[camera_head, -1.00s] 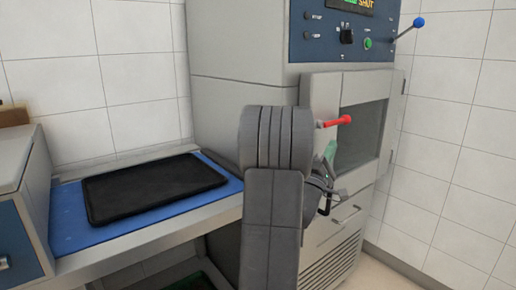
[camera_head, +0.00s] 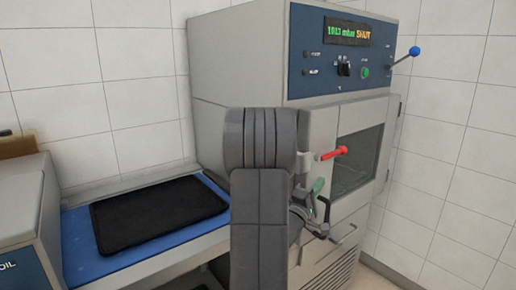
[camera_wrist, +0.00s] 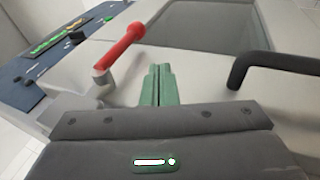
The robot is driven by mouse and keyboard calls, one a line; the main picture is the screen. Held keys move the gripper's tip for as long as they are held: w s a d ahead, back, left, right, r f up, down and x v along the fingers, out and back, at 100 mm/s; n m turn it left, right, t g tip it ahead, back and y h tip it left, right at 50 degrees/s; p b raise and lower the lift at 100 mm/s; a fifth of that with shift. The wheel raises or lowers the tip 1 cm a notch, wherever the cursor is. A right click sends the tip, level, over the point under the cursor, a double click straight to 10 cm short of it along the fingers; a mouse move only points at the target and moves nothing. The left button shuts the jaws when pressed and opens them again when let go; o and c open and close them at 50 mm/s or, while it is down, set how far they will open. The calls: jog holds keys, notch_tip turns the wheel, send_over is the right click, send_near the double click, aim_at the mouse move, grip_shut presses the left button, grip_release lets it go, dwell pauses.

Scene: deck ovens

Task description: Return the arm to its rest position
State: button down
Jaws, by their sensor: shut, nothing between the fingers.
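My gripper (camera_wrist: 157,84) shows in the wrist view with its two green fingers pressed together and nothing between them. In the head view my gripper (camera_head: 318,186) is partly hidden behind my dark grey arm, in front of the oven door. The oven (camera_head: 222,60) is a grey cabinet with a blue panel whose display reads "1013 mbar SHUT". A red handle (camera_head: 334,153) sticks out beside the door window; the red handle (camera_wrist: 121,47) lies left of my fingers in the wrist view, apart from them. A black bar handle (camera_wrist: 270,61) is to their right.
A black tray (camera_head: 160,212) lies on a blue mat (camera_head: 76,250) on the bench at left. A lever with a blue knob (camera_head: 414,51) sticks out from the panel's right side. A grey box (camera_head: 20,215) stands at the far left. White tiled walls close the back and right.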

jog(key=s+a+m+g+y+p, duration=0.1)
jog(key=s+a+g+y+p, duration=0.1)
jog(key=s+a+p, duration=0.5)
jog(key=shift+s+a+r+g+p, duration=0.25)
jog(key=shift+s+r+g+p, duration=0.2)
jog(key=shift+g, duration=0.15)
dwell(0.4)
